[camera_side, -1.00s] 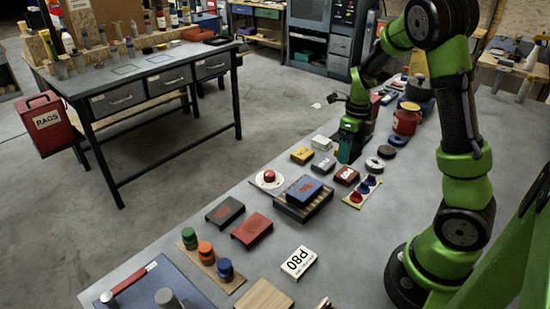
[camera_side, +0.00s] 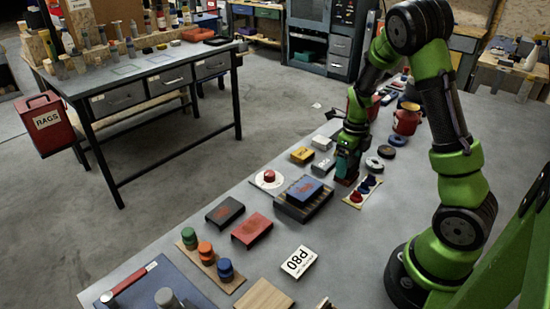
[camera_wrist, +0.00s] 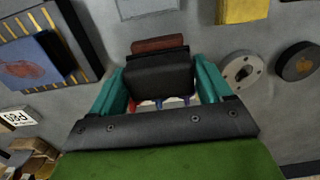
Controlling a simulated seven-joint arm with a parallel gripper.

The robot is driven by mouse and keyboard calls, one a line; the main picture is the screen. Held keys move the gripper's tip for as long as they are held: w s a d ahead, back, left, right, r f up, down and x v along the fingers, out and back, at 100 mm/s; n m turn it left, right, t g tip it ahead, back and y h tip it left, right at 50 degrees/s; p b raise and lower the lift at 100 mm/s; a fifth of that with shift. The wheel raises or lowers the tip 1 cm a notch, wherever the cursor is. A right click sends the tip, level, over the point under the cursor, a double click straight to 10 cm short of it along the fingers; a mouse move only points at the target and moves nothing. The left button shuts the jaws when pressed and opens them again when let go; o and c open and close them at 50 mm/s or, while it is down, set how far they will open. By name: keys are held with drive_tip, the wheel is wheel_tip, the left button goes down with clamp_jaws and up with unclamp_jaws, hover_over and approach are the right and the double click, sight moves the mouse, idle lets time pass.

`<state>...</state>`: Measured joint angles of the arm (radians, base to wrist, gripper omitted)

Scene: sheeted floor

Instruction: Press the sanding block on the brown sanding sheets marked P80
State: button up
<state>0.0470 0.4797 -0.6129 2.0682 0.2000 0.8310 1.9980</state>
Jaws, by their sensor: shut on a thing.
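My gripper (camera_side: 348,165) points down over a dark red-brown block (camera_side: 345,181), which looks like the brown sheets; its marking is not readable now. In the wrist view my teal fingers (camera_wrist: 160,85) are closed on either side of a dark block (camera_wrist: 158,75), which I take to be the sanding block. The brown sheets (camera_wrist: 160,43) show as a strip just beyond it. Whether the dark block touches them I cannot tell. A white card reading P80 (camera_side: 298,262) lies apart on the table; it also shows in the wrist view (camera_wrist: 17,118).
Yellow (camera_side: 302,155) and light grey (camera_side: 322,165) blocks lie left of my gripper. A blue block (camera_side: 304,188) sits on a dark slotted base. A strip with red and blue knobs (camera_side: 362,191) and dark discs (camera_side: 386,152) lie close on the right.

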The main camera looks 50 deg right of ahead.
drive_tip(key=shift+f, duration=0.6)
idle(1.6)
drive_tip(key=shift+r, duration=0.1)
drive_tip(key=shift+r, duration=3.5)
